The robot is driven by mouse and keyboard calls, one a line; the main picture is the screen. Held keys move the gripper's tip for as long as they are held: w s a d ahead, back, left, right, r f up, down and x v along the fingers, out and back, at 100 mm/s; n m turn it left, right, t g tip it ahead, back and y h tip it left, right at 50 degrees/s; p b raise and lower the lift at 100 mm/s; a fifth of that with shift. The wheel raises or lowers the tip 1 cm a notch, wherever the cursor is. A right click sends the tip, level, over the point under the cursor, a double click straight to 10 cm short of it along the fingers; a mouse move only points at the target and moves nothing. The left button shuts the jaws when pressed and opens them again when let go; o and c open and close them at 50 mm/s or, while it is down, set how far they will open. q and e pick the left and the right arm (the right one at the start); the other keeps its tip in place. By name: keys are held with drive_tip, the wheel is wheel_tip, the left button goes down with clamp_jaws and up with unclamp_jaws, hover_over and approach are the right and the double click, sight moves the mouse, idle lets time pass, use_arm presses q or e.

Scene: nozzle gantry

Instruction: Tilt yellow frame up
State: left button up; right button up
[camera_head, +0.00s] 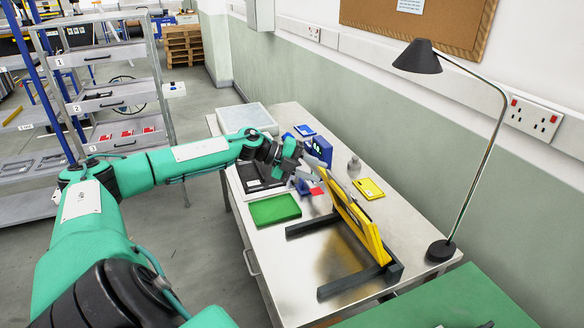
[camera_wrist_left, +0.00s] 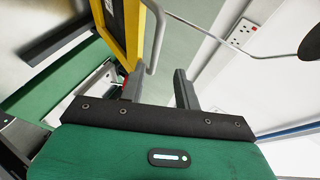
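The yellow frame (camera_head: 370,232) stands steeply tilted on a dark base (camera_head: 338,285) on the metal table. A grey bar runs along its face. My left gripper (camera_head: 314,165) is near the far upper end of the frame. In the left wrist view the yellow frame (camera_wrist_left: 127,30) is beyond the fingers, with a grey handle (camera_wrist_left: 158,35) on its edge. The left gripper (camera_wrist_left: 158,88) shows its two fingers apart; the handle's near end appears between them, and contact cannot be told. My right gripper is not in view.
A black desk lamp (camera_head: 440,249) stands at the table's right edge. A green block (camera_head: 273,209), a yellow item (camera_head: 368,188), a blue device (camera_head: 318,148) and a clear-lidded box (camera_head: 246,117) are on the table (camera_head: 285,262). A wall runs along the right.

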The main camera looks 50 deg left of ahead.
use_arm(q)
drive_tip(key=b+v, duration=0.3)
drive_tip(key=v, duration=0.4)
idle(0.4)
idle(0.4)
